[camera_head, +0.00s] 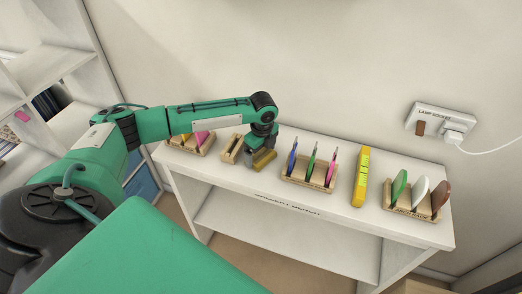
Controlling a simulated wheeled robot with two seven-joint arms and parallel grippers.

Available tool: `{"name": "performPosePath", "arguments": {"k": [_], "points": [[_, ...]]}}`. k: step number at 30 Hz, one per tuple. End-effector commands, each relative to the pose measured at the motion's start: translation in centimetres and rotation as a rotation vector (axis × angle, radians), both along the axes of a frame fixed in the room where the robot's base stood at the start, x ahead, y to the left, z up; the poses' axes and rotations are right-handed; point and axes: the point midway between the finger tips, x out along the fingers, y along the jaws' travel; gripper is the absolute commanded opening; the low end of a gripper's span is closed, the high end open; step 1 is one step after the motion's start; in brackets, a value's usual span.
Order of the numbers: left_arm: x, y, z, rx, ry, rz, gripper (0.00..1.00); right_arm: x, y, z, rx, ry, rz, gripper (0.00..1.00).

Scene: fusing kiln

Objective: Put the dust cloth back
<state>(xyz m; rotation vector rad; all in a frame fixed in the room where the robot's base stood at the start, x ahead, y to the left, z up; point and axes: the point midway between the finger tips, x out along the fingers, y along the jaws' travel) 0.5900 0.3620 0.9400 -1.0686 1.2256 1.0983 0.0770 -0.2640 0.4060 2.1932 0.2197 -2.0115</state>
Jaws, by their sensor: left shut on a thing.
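My left arm reaches over the white table (330,207) from the left. My left gripper (261,151) points down near the table's back edge and is shut on a mustard-yellow piece that looks like the dust cloth (264,161). The cloth hangs just right of a small empty wooden holder (230,149). I cannot tell whether the cloth touches the tabletop. The gripper hides its upper part. My right gripper is not in view.
A wooden rack with blue, green and pink upright pieces (308,180) stands right of the cloth. Beyond are a yellow block (361,178) and a rack with green, white and brown discs (411,211). Another rack (196,145) stands left. A socket (440,121) is on the wall.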

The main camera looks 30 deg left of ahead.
Motion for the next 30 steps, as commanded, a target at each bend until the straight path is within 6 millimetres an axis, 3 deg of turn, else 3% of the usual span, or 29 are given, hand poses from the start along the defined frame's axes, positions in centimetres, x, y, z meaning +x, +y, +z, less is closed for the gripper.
{"name": "performPosePath", "arguments": {"k": [3,4,5,16,30], "points": [[0.0,0.0,-0.1,0.000,-0.001,0.000,0.72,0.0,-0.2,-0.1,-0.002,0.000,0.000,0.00],[0.0,0.0,-0.1,0.000,-0.001,0.000,0.94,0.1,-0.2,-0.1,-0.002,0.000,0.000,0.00],[0.0,0.0,-0.1,0.000,0.000,0.000,1.00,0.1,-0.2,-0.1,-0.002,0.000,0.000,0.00],[0.1,0.0,0.9,0.000,-0.003,0.001,1.00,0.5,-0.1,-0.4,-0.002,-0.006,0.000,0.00],[-0.2,-0.5,10.0,0.000,-0.004,0.001,1.00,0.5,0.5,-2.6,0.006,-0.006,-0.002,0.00]]}}
